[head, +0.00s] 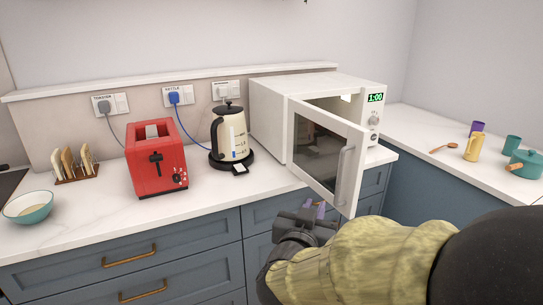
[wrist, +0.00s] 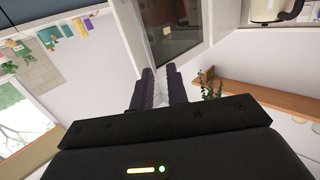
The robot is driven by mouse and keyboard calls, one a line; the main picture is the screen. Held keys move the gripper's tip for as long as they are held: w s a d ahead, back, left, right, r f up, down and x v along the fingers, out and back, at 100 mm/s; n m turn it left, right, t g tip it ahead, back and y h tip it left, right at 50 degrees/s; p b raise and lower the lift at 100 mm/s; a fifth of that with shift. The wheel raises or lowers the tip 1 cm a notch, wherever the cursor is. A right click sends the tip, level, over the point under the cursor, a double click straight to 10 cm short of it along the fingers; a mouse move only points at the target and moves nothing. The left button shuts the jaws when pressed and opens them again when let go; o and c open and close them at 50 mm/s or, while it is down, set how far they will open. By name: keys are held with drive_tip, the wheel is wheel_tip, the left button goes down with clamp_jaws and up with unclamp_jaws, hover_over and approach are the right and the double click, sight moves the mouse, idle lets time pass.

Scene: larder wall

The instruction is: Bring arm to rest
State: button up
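My gripper (head: 314,207) is in front of the counter, low in the head view, near the lower edge of the open microwave door (head: 347,160). I cannot tell whether it touches the door. In the wrist view my gripper (wrist: 162,76) shows two dark purple fingers with a narrow gap between them and nothing held. The white microwave (head: 280,110) stands on the counter, its door swung out towards me and its display reading 1:00. My arm covers the lower right of the head view.
A red toaster (head: 158,165), a cream kettle (head: 232,135), a toast rack (head: 76,168) and a teal bowl (head: 28,207) stand on the left counter. The right counter holds a yellow jug (head: 473,147), a teal pot (head: 525,164) and cups. Blue drawers (head: 120,270) are below.

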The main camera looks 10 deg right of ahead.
drive_tip(key=a+f+n+g+y, duration=0.45)
drive_tip(key=f+y, duration=0.35)
drive_tip(key=f, duration=0.4)
drive_tip(key=s+d+f+n+g, duration=0.1)
drive_tip(key=s+d+f+g, duration=0.4)
drive_tip(key=s+f+g, duration=0.45)
wheel_tip(320, 180, up, 21)
drive_tip(key=s+t+p, duration=0.1)
drive_tip(key=p, duration=1.8)
drive_tip(key=shift+s+a+p, duration=0.2)
drive_tip(key=shift+a+p, duration=0.1)
drive_tip(key=shift+p, duration=0.05)
